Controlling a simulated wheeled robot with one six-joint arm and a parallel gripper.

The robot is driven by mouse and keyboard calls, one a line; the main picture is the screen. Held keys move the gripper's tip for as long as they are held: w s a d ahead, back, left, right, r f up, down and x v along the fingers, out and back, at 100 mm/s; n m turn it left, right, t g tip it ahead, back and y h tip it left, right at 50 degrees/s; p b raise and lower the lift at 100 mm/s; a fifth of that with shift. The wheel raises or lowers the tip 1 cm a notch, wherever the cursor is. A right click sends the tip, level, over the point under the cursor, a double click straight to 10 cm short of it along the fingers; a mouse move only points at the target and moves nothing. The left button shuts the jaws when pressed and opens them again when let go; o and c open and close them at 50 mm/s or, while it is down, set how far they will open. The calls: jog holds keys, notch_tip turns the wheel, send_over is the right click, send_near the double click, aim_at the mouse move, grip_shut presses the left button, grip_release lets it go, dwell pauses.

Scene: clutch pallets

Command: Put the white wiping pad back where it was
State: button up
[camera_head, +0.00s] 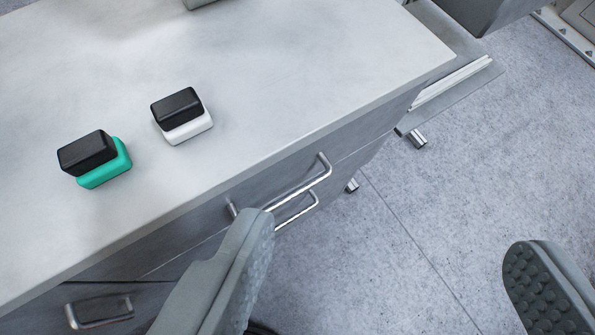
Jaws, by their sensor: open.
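The white wiping pad (188,127) has a black top block and lies on the grey worktop (290,60), near its front edge. A similar pad with a green base (107,168) and a black top lies to its left and slightly nearer. My gripper (395,260) is open and empty, with its two grey padded fingers wide apart at the bottom of the view. It is in front of the worktop edge, to the right of and below both pads in the picture, and touches neither.
Below the worktop are drawers with metal bar handles (303,187), close to my left finger. Another handle (98,311) is at lower left. A grey object (200,3) is cut off at the top edge. Speckled floor (460,180) lies open on the right.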

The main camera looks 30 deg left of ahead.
jog(key=s+d+r+m+t+h, duration=0.2)
jog(key=s+d+m+t, duration=0.4)
jog(key=s+d, duration=0.5)
jog(key=shift+s+d+t+h, duration=0.25)
jog(key=shift+s+t+h, duration=0.05)
jog(key=shift+t+h, duration=0.4)
jog(key=shift+r, duration=0.1)
jog(key=shift+c, duration=0.4)
dwell(0.9)
